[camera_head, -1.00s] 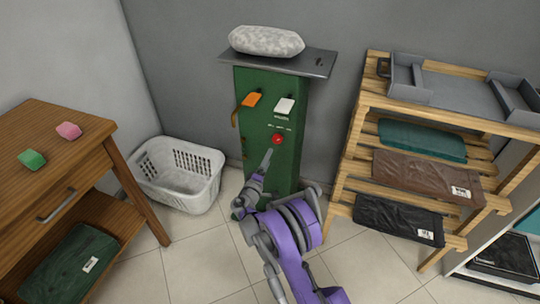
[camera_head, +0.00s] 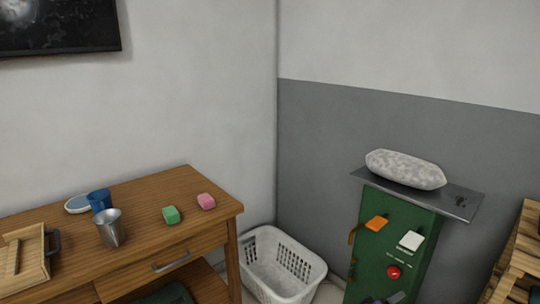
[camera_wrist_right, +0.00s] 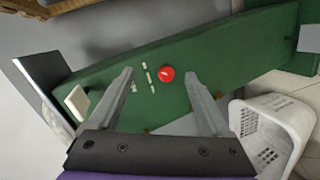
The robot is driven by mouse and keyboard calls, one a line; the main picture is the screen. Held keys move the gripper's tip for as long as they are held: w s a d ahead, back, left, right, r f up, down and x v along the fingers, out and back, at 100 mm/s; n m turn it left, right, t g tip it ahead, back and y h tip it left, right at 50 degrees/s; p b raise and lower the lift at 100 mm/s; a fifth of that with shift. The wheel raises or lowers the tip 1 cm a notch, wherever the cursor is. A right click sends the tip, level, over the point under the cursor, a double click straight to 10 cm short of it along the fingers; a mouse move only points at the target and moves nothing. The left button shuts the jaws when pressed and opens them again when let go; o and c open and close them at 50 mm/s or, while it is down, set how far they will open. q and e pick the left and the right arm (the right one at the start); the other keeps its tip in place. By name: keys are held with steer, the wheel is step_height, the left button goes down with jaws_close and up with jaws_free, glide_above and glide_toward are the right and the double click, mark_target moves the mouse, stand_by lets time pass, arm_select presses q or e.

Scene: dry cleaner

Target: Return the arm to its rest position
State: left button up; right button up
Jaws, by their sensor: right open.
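My right gripper (camera_wrist_right: 160,78) is open and empty in the wrist view, its two fingers apart with the red button (camera_wrist_right: 166,74) seen between them. The button is on the front of a green cabinet (camera_wrist_right: 230,50), and I cannot tell how far the fingers are from it. In the head view only a small purple and grey piece of my arm shows at the bottom edge, in front of the cabinet (camera_head: 375,262) and below the red button (camera_head: 393,272). My left gripper is in neither view.
An orange switch (camera_head: 376,223) and a white switch (camera_head: 411,240) are on the cabinet, under a grey top bearing a pale bundle (camera_head: 405,169). A white basket (camera_head: 283,268) stands between it and a wooden table (camera_head: 150,215). Wooden shelving (camera_head: 520,260) is at right.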

steer(key=s+a+m+g+y, duration=0.1)
steer(key=s+a+y, duration=0.4)
steer(key=s, duration=0.6)
steer(key=s+a+m+g+y, duration=0.1)
steer(key=s+a+y, duration=0.2)
steer(key=s+a, duration=0.65)
steer(key=s+a+m+g+y, duration=0.1)
steer(key=s+a+y, duration=0.25)
steer(key=s, duration=1.05)
arm_select(q)
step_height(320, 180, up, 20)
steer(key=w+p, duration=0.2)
steer(key=p, duration=1.6)
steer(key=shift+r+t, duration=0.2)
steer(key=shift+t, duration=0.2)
arm_select(e)
step_height(320, 180, up, 20)
steer(key=w, duration=0.2)
steer(key=shift+w+f, duration=0.25)
steer(key=shift+w, duration=0.1)
